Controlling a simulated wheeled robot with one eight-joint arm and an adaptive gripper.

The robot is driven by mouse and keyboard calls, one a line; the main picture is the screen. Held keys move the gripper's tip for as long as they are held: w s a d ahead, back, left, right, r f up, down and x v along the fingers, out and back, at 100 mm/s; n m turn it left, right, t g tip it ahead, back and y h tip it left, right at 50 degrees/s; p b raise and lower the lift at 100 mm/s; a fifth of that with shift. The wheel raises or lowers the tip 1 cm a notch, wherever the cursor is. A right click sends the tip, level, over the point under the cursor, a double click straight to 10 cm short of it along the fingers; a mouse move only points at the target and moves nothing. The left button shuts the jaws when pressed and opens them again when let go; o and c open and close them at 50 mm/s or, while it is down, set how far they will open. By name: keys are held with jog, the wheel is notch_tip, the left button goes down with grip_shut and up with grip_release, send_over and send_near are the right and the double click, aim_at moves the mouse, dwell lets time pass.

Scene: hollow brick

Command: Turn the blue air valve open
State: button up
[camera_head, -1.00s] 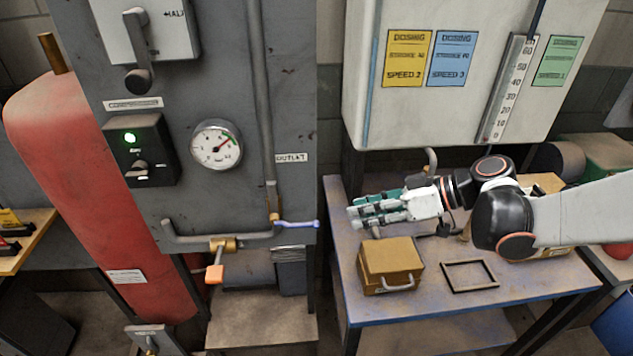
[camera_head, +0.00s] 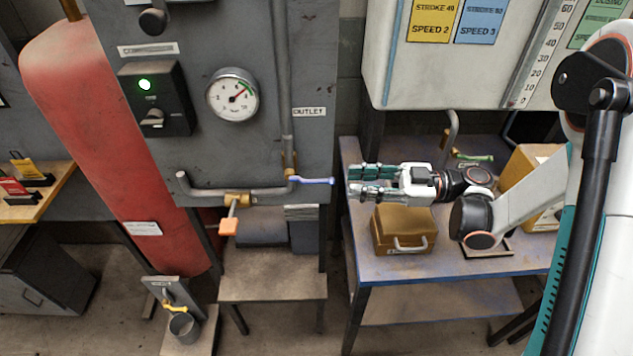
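The blue air valve handle (camera_head: 314,181) sticks out to the right, roughly level, from the pipe elbow under the OUTLET label on the grey panel. My gripper (camera_head: 354,180) points left toward it, just to the right of the handle's free end in the picture. A small gap shows between the fingertips and the handle; the distance in depth is hard to judge. The two fingers are apart with nothing seen between them.
A brown box (camera_head: 403,228) with a handle stands on the blue table (camera_head: 390,268) below my gripper. An orange-handled valve (camera_head: 229,227) hangs from the pipe. A pressure gauge (camera_head: 233,95) is above. The white dosing tank (camera_head: 390,75) overhangs the table.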

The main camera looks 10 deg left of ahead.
aim_at(326, 182)
jog(key=a, duration=0.3)
jog(key=s+a+b, duration=0.1)
jog(key=a, duration=0.2)
jog(key=a+b, duration=0.1)
jog(key=a, duration=0.2)
jog(key=shift+s+a, duration=0.15)
jog(key=shift+a, duration=0.2)
grip_shut()
